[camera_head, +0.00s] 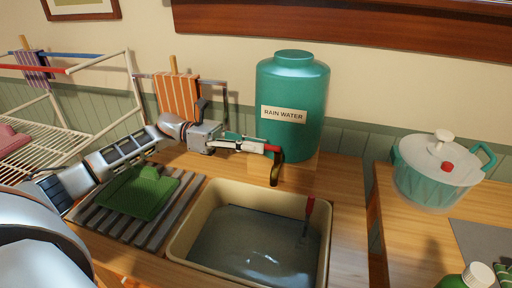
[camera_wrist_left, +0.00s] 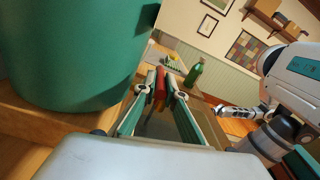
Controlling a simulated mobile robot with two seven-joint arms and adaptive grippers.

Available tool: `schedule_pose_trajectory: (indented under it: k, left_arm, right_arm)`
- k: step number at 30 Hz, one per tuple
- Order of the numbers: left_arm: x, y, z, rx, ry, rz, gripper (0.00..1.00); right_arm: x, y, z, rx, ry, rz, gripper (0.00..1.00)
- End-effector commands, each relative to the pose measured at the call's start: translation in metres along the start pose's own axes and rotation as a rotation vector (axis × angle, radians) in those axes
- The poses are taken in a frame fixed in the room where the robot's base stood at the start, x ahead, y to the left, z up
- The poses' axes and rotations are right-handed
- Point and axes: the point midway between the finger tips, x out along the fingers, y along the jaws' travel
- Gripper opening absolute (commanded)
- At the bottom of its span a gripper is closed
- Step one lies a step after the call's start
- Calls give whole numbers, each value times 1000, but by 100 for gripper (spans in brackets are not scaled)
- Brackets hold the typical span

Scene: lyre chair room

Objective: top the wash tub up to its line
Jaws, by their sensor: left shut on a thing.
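The green rain water barrel (camera_head: 292,92) stands behind the wash tub, with a tap at its lower front. The tap has a red lever (camera_head: 272,148) and a dark spout (camera_head: 275,174) that points down. My left gripper (camera_head: 262,149) is shut on the red lever, which also shows between the fingers in the left wrist view (camera_wrist_left: 160,91). The beige wash tub (camera_head: 185,226) holds grey water (camera_head: 250,240). A red-topped stick (camera_head: 310,207) stands in it at the right. I cannot make out a falling stream or the line. My right gripper (camera_wrist_left: 232,111) is small in the left wrist view.
A green cloth-like piece (camera_head: 140,194) lies on a slatted rack (camera_head: 105,222) left of the tub. A white drying rack (camera_head: 95,62) stands behind. A lidded pot (camera_head: 436,175) and a green bottle (camera_head: 470,277) are on the right counter, across a gap.

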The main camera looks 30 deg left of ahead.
Motion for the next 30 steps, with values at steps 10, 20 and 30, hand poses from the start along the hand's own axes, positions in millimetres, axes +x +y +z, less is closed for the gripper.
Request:
schedule_pose_trajectory:
  k: [10,20,30]
  left_arm:
    - [-1,0,4,6,-3,3,28]
    - [-8,1,1,4,1,5,28]
    - [-70,1,1,2,1,7,28]
  right_arm:
    - [-1,0,-2,1,3,0,54]
    - [-1,-2,0,4,2,-3,54]
    - [0,-2,0,4,1,-2,54]
